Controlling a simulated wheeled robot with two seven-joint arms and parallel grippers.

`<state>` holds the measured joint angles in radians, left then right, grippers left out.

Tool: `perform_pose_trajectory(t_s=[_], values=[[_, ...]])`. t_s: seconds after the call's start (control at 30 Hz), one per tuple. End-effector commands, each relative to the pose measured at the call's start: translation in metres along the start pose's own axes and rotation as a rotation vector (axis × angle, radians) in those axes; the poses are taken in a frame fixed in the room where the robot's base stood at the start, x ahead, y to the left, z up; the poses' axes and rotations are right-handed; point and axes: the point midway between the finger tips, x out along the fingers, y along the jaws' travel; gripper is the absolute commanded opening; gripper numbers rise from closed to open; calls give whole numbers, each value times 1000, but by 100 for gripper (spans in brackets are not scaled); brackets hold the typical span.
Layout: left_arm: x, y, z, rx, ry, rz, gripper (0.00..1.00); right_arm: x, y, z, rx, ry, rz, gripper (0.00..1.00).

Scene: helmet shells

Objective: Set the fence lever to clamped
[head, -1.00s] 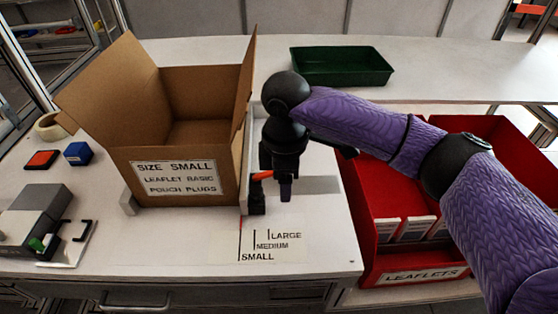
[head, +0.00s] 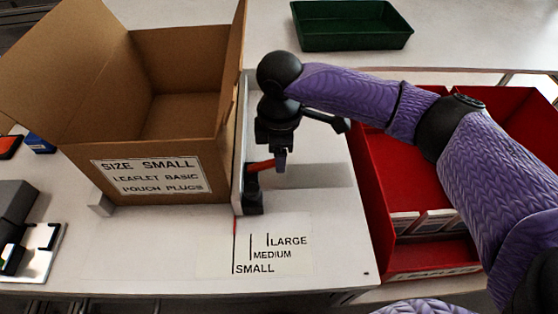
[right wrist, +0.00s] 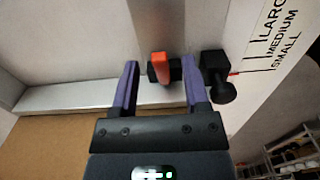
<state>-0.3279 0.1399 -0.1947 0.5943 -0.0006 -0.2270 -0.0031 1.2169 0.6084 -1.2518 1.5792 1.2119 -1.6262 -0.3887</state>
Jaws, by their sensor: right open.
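The fence is a thin upright plate (head: 239,150) along the right side of the cardboard box. Its orange-red lever (head: 261,166) sticks out near the front end, above a black block (head: 252,203). In the right wrist view the lever (right wrist: 162,68) sits on a dark mount, with a black knob (right wrist: 218,75) beside it. My right gripper (right wrist: 160,85) is open, pointing at the lever, which shows between its two purple fingers; I cannot tell if either touches it. In the head view the right gripper (head: 275,158) partly covers the lever's surroundings. My left gripper is not in view.
An open cardboard box (head: 150,150) labelled SIZE SMALL stands left of the fence. Size marks (head: 270,255) lie in front. A red leaflet bin (head: 375,190) is at right, a green tray (head: 352,25) at the back. Bare table lies around the marks.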

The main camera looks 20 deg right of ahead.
Motion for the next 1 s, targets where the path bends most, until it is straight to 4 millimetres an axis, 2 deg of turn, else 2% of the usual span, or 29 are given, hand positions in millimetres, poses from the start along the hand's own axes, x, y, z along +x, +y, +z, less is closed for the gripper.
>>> perform_pose_trajectory(t_s=[0.03,0.13,0.43,0.7,0.93,1.0], values=[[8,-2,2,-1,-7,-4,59,13,0,0,1,-1,-3,59],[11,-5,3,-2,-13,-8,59,23,0,0,0,0,0,59],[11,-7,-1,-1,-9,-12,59,24,0,0,0,0,2,59],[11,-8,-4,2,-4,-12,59,24,0,0,0,0,2,2],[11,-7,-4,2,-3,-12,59,24,0,0,0,4,1,0],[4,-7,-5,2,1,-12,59,24,0,1,3,36,-3,0]])
